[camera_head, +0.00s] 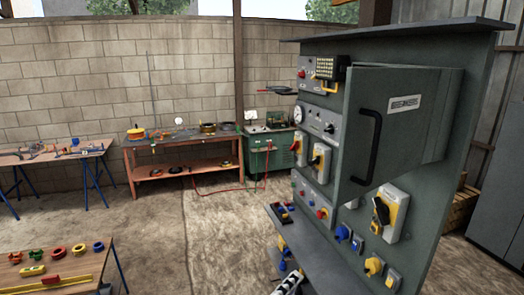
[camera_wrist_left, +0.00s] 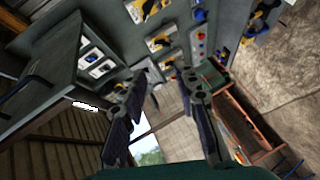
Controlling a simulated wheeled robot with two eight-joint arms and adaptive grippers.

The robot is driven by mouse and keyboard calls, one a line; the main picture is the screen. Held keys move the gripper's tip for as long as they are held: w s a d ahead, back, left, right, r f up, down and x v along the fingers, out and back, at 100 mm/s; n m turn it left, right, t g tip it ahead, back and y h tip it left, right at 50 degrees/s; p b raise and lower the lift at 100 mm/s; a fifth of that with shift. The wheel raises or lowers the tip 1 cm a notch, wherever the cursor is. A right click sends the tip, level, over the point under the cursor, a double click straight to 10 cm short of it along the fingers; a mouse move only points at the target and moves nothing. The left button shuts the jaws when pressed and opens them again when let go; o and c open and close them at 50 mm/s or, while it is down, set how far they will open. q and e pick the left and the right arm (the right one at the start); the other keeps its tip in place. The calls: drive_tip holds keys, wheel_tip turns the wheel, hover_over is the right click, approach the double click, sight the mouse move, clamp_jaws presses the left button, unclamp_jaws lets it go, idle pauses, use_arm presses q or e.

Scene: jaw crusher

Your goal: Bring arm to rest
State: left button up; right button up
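My left gripper (camera_wrist_left: 165,80) shows in the left wrist view with its two dark fingers spread apart and nothing between them. In the head view only a small part of it (camera_head: 289,283) shows at the bottom edge, in front of the lower part of the grey control panel (camera_head: 340,130). The panel carries switches, a gauge, a keypad and a box with a black handle (camera_head: 366,147). In the left wrist view the panel (camera_wrist_left: 110,30) appears tilted, beyond the fingers. My right gripper is in neither view.
A wooden workbench (camera_head: 180,173) and a green machine (camera_head: 273,153) stand by the block wall. A table with colored parts (camera_head: 57,270) is at the lower left, and another (camera_head: 50,155) stands behind it. The concrete floor between is mostly clear.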

use_arm(q)
drive_tip(key=s+a+f+m+g+y+b, duration=0.2)
drive_tip(key=s+a+f+m+y+b, duration=0.1)
drive_tip(key=a+f, duration=0.8)
drive_tip(key=s+a+f+m+g+y+b, duration=0.3)
drive_tip(key=a+f+b, duration=0.4)
drive_tip(key=a+f, duration=0.5)
wheel_tip(320, 180, down, 8)
drive_tip(key=m+y, duration=0.1)
drive_tip(key=y, duration=0.1)
drive_tip(key=shift+s+f+m+g+y+b, duration=0.2)
drive_tip(key=shift+s+m+g+y+b, duration=0.1)
drive_tip(key=shift+y+b, duration=0.1)
